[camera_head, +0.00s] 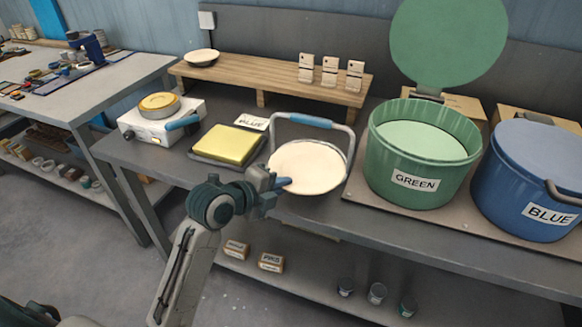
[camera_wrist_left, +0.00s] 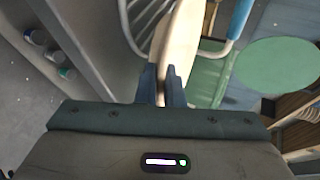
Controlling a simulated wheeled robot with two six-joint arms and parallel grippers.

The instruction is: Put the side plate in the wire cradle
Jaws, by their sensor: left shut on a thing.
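The side plate (camera_head: 308,167) is cream and round, and its face shows in the head view. My left gripper (camera_head: 279,184) is shut on its left edge. In the left wrist view the plate (camera_wrist_left: 181,38) stands edge-on between the fingers (camera_wrist_left: 163,84). The wire cradle (camera_head: 347,141), grey with a blue handle (camera_head: 310,121), surrounds the plate in the head view. Its wires (camera_wrist_left: 137,22) run close beside the plate in the left wrist view. I cannot tell whether the plate rests on the wires. My right gripper is in neither view.
A green pot (camera_head: 415,185) with its lid raised and a blue pot (camera_head: 530,190) stand right of the cradle. A yellow pad (camera_head: 228,144) and a white hotplate (camera_head: 160,125) are to the left. Another plate (camera_head: 201,57) lies on the wooden shelf (camera_head: 270,76) behind.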

